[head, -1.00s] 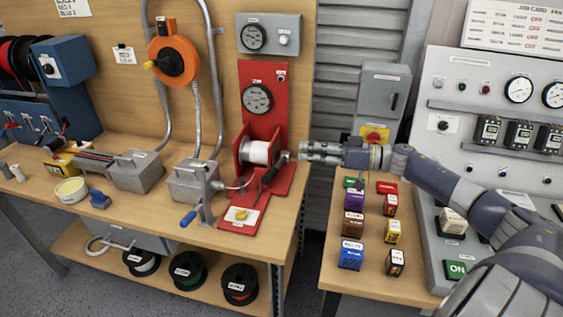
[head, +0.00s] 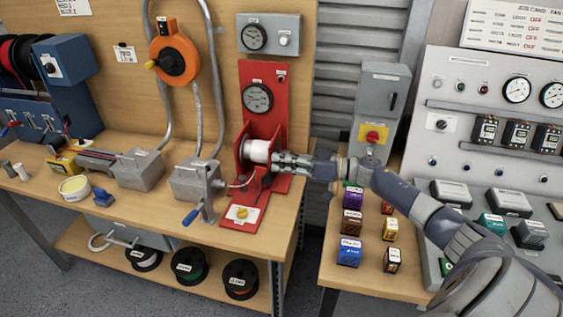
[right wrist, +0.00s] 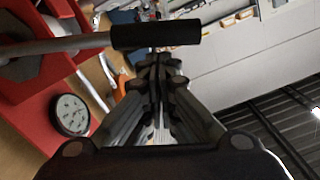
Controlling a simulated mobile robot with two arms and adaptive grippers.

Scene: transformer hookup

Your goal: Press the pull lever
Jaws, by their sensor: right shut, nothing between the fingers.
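The pull lever has a grey rod and a black handle, which shows large in the right wrist view (right wrist: 155,34). In the head view the lever (head: 267,179) is a small dark shape on the red stand (head: 263,120), partly hidden by my gripper. My right gripper (head: 274,160) is shut and empty, reaching in from the right beside the white spool. In the right wrist view its closed fingertips (right wrist: 158,60) are just below the black handle in the picture. I cannot tell whether they touch it. My left gripper is out of view.
A grey crank box (head: 195,180) with a blue handle stands left of the red stand. Several coloured blocks (head: 350,225) stand on the right bench. A grey switch box (head: 380,110) is behind my arm.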

